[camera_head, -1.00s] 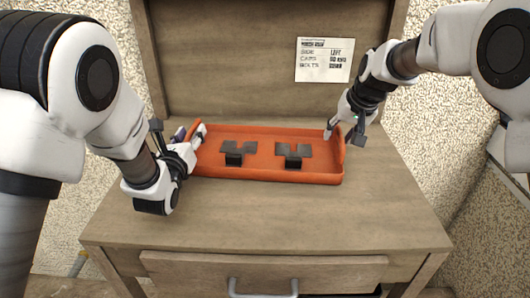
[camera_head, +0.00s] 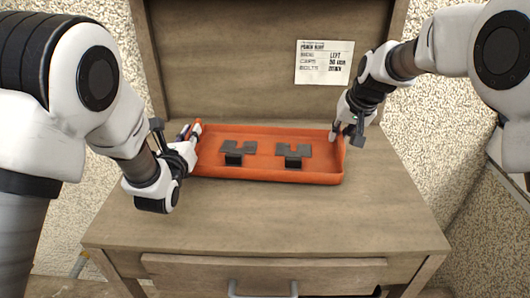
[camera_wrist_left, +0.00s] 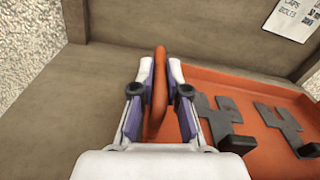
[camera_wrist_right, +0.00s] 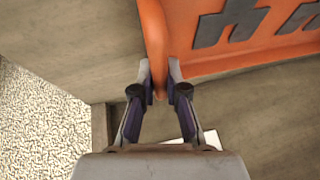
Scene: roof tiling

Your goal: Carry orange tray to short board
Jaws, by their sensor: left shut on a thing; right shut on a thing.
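The orange tray (camera_head: 270,171) is a long shallow tray on the wooden workbench top; I cannot tell whether it is lifted slightly off it. Two dark grey brackets (camera_head: 237,150) (camera_head: 293,152) lie inside it. My left gripper (camera_head: 194,138) is shut on the tray's left end rim, and the rim shows between its fingers in the left wrist view (camera_wrist_left: 160,85). My right gripper (camera_head: 338,134) is shut on the tray's right end rim, which also shows between the fingers in the right wrist view (camera_wrist_right: 158,80). No short board is recognizable in view.
The wooden workbench (camera_head: 270,215) has clear top space in front of the tray. Its upright back panel (camera_head: 225,70) bears a printed paper (camera_head: 325,62). A drawer with a grey handle (camera_head: 263,290) is at the front. Speckled rough walls stand on both sides.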

